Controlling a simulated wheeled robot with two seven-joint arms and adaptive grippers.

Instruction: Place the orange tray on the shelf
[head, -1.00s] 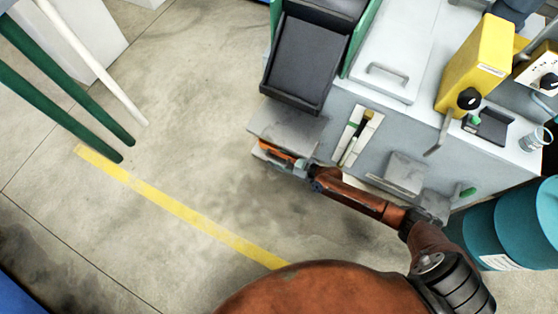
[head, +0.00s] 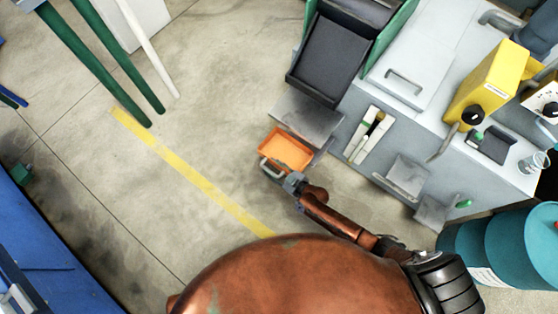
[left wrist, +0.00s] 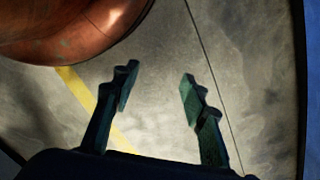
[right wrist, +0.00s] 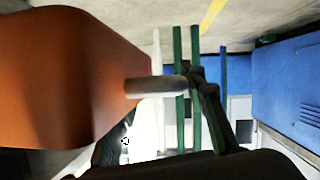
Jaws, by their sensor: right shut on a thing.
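The orange tray (head: 287,150) is in the middle of the head view, upright with its open top showing and a grey handle (head: 268,168) at its near-left side. My right gripper (head: 290,181) is at the tray's near edge. In the right wrist view the tray (right wrist: 60,80) fills the left, and its handle (right wrist: 155,88) reaches between the fingers of my right gripper (right wrist: 165,110), which is shut on it. My left gripper (left wrist: 155,95) is open and empty above bare floor in the left wrist view. No shelf can be made out with certainty.
The grey machine (head: 385,90) with a black chute (head: 330,58) and a small grey ledge (head: 308,118) stands just beyond the tray. Teal barrels (head: 505,240) stand at the right. A blue cabinet (head: 45,250) is at the left. The floor between is clear.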

